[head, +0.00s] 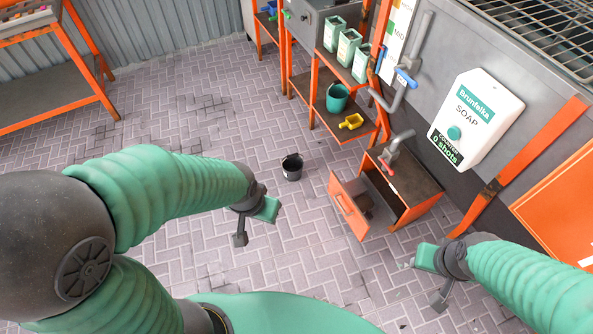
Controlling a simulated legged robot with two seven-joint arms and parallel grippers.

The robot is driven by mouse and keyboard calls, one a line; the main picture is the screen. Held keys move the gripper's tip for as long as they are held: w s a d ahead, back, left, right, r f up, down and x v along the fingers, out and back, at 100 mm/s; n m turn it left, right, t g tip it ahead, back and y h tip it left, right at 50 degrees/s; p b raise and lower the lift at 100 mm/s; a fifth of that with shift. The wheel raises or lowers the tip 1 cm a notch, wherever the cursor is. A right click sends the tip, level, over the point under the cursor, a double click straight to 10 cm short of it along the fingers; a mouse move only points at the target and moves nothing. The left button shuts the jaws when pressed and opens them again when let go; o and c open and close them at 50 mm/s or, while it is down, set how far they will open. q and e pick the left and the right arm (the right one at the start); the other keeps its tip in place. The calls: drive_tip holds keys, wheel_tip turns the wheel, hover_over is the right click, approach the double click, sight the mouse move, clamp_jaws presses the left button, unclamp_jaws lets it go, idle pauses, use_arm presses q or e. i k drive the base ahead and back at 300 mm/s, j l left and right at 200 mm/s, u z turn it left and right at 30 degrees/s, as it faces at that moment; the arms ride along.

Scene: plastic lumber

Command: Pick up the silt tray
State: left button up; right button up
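No thing in the head view is labelled as the silt tray. A dark grey box-like piece (366,200) sits behind the pulled-out orange front (347,204) of a low orange cabinet (418,208); I cannot tell whether it is the tray. My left gripper (256,225) is open and empty above the paving, left of the cabinet. My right gripper (431,279) is open and empty, nearer to me than the cabinet and to its right.
A black bucket (292,167) stands on the floor left of the cabinet. A tap (396,150) is above the cabinet. An orange shelf holds a teal bucket (337,98) and a yellow scoop (351,122). The paving at centre-left is clear.

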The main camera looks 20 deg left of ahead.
sight(366, 202)
drive_tip(key=i+l+u, duration=0.25)
drive_tip(key=i+u, duration=0.15)
drive_tip(key=i, duration=0.2)
drive_tip(key=i+l+u, duration=0.35)
drive_tip(key=i, duration=0.2)
